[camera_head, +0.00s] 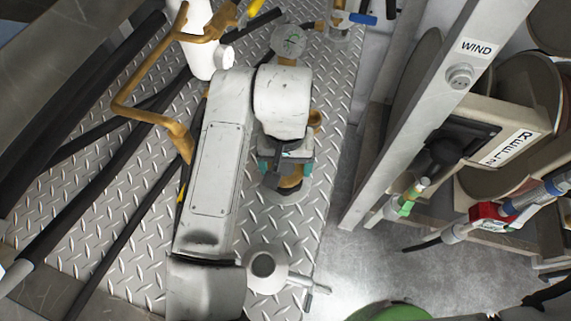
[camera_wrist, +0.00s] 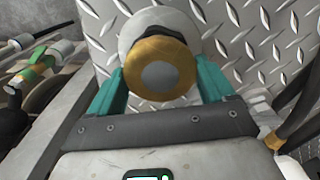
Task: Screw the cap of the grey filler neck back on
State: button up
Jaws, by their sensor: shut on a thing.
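My gripper (camera_head: 287,168) points down over the tread-plate deck, its two teal fingers on either side of a brass-coloured cap (camera_head: 291,181). In the wrist view the cap (camera_wrist: 160,70) sits between the fingers of my gripper (camera_wrist: 157,75), with a grey disc at its centre. The gripper is shut on the cap. A pale grey round body, which looks like the filler neck (camera_wrist: 137,22), shows just behind the cap.
A grey round fitting (camera_head: 264,265) with a side handle stands near my arm. A brass rail (camera_head: 135,116) and black hoses (camera_head: 85,165) lie to the left. A round gauge (camera_head: 288,40) is behind. A post marked WIND (camera_head: 420,110) and the reels stand right.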

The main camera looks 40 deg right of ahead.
jog(key=shift+m, duration=0.3)
jog(key=shift+f+m+b, duration=0.1)
jog(key=shift+m+b, duration=0.5)
jog(key=shift+m, duration=0.6)
jog(key=shift+m+b, duration=0.3)
jog(key=shift+m, duration=1.1)
jog(key=shift+m+b, duration=0.6)
jog(key=shift+m, duration=0.5)
jog(key=m, duration=0.2)
jog(key=shift+m+b, duration=0.35)
jog(key=shift+m, duration=0.05)
